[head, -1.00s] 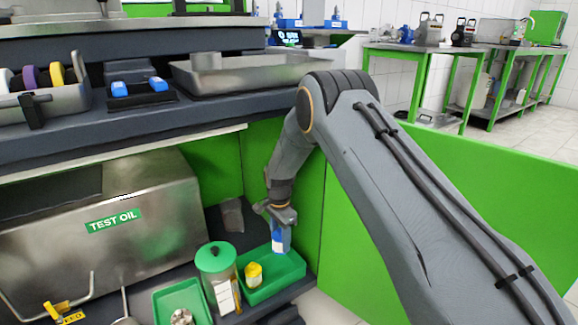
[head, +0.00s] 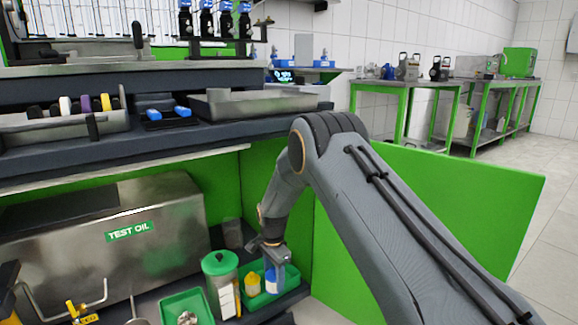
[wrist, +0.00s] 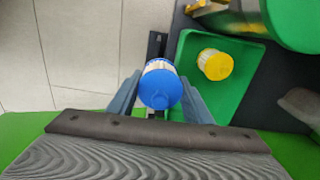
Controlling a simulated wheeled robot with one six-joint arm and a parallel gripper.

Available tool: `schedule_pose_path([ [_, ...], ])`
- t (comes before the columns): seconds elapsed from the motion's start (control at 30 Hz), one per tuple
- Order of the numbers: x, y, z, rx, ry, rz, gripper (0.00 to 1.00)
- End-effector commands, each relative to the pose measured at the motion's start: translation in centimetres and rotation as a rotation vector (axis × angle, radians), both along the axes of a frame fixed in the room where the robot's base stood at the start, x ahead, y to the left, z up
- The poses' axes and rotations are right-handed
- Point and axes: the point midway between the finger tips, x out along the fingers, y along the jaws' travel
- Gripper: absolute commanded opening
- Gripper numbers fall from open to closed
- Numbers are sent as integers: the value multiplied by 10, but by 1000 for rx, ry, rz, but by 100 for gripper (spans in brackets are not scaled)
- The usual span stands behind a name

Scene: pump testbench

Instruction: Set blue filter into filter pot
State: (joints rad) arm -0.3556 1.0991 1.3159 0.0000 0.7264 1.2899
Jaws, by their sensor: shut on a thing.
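My gripper (head: 273,252) is shut on the blue filter (head: 271,280), which hangs below it by the right end of a green tray. In the wrist view the blue filter (wrist: 160,86) sits between both fingers (wrist: 160,100), its round blue end cap towards the camera and a pale pleated body beyond. There it appears just beside the tray's edge; its height above the shelf is unclear. I cannot make out a filter pot for certain; a green-lidded canister (head: 221,284) stands left of the tray.
The green tray (wrist: 237,103) holds a yellow filter (wrist: 214,64), also seen in the head view (head: 252,285). Another green tray (head: 180,300) with small metal parts lies left. The test oil tank (head: 150,235) stands behind. The worktop (head: 190,137) overhangs the shelf, and a green panel (head: 440,205) is at right.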

Motion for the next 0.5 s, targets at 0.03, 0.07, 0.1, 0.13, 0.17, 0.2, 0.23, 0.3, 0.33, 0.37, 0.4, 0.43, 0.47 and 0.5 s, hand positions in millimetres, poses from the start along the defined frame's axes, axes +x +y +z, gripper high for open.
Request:
schedule_pose_path([
  [0.03,0,-4,3,1,-1,4,21],
  [0.07,-1,-7,5,0,-2,12,21],
  [0.1,-2,-12,7,0,-2,20,21],
  [0.13,-3,-16,9,0,-2,27,21],
  [0.17,-4,-21,11,1,-1,32,21],
  [0.2,-5,-27,13,0,0,41,21],
  [0.23,-6,-31,15,1,-1,49,21],
  [0.3,-9,-40,20,0,0,68,21],
  [0.33,-10,-44,22,1,-1,78,21],
  [0.37,-13,-47,24,1,-1,90,21],
  [0.4,-15,-52,28,1,-1,105,21],
  [0.43,-18,-55,30,1,-1,118,21],
  [0.47,-20,-59,33,1,-1,131,21],
  [0.5,-24,-65,37,0,0,148,21],
])
